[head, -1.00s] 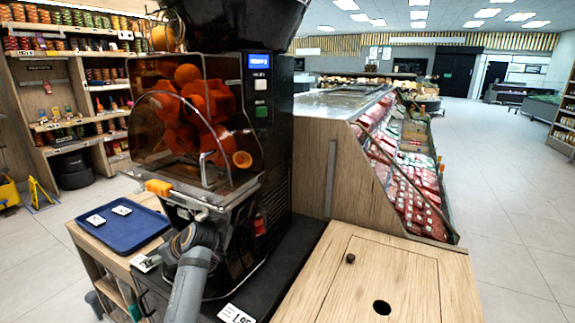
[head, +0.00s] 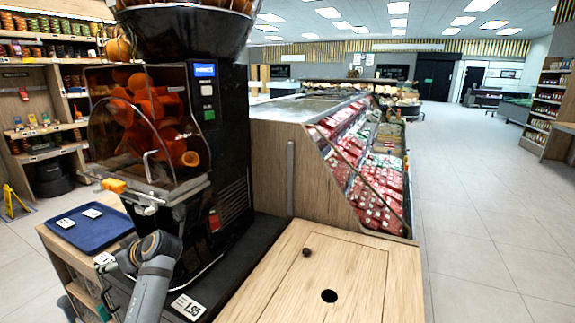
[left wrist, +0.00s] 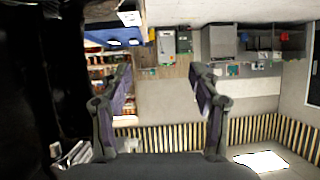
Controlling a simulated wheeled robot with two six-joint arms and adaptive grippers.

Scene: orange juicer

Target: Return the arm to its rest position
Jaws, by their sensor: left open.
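My left arm comes in at the lower left of the head view, in front of the orange juicer (head: 225,150). Its dark wrist end is bent beside the juicer's base, and its fingers cannot be made out there. In the left wrist view my left gripper (left wrist: 162,85) is open, its two fingers wide apart with nothing between them. The juicer is black, with a clear cover over orange parts and a lit blue screen. My right gripper is in neither view.
A blue tray (head: 88,234) with two small cards lies on a wooden stand at left. A wooden counter (head: 345,270) with a dark round hole fills the front middle. A refrigerated case (head: 265,170) stands behind it. Open tiled floor (head: 480,230) lies to the right.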

